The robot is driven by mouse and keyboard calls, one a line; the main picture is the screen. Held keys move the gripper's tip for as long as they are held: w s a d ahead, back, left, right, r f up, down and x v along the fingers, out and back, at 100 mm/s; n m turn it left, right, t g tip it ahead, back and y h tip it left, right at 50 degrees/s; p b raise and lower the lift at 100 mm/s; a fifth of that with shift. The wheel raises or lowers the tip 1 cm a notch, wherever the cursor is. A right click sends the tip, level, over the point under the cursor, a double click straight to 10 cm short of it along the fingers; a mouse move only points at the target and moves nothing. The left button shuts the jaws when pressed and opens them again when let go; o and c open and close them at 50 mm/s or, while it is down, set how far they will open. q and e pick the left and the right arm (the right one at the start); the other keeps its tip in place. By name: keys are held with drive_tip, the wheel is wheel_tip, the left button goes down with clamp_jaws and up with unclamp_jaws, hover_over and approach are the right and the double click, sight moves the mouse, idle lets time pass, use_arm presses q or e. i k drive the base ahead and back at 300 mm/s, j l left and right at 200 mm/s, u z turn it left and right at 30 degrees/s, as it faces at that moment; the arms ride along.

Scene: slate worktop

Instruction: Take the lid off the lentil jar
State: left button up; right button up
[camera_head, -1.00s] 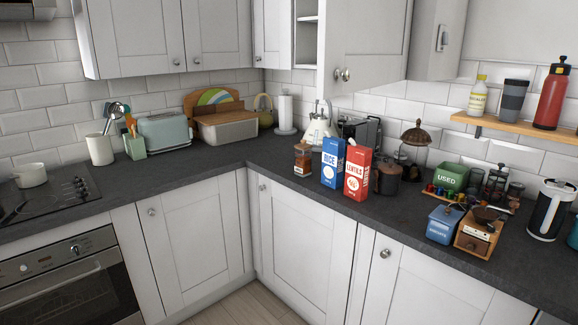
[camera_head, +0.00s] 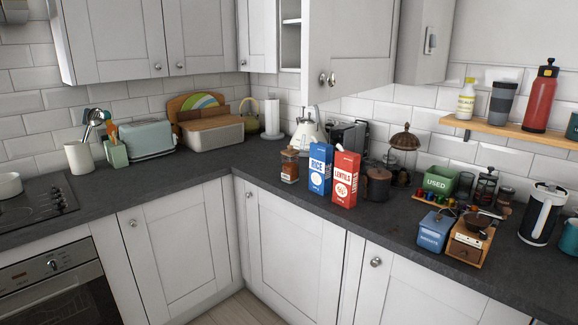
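A small glass jar (camera_head: 289,166) with brown contents and a brownish lid stands upright on the worktop, left of the blue rice carton (camera_head: 320,168). Its lid (camera_head: 289,152) sits on top. I see no readable label on it, so I cannot tell for sure that it holds lentils. A red carton marked lentils (camera_head: 345,180) stands right of the rice carton. A dark, lidded canister (camera_head: 377,185) stands just right of the red carton, partly behind it. Neither of my grippers shows in this view.
A blue tin (camera_head: 434,232) and a wooden grinder (camera_head: 467,243) stand near the front edge at right. A green box (camera_head: 440,181) and a black-and-white kettle (camera_head: 541,213) are beyond.

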sight(290, 152)
drive_tip(key=i+j, duration=0.2)
drive_tip(key=i, duration=0.2)
drive_tip(key=i+j, duration=0.25)
drive_tip(key=i, duration=0.2)
drive_tip(key=u, duration=0.05)
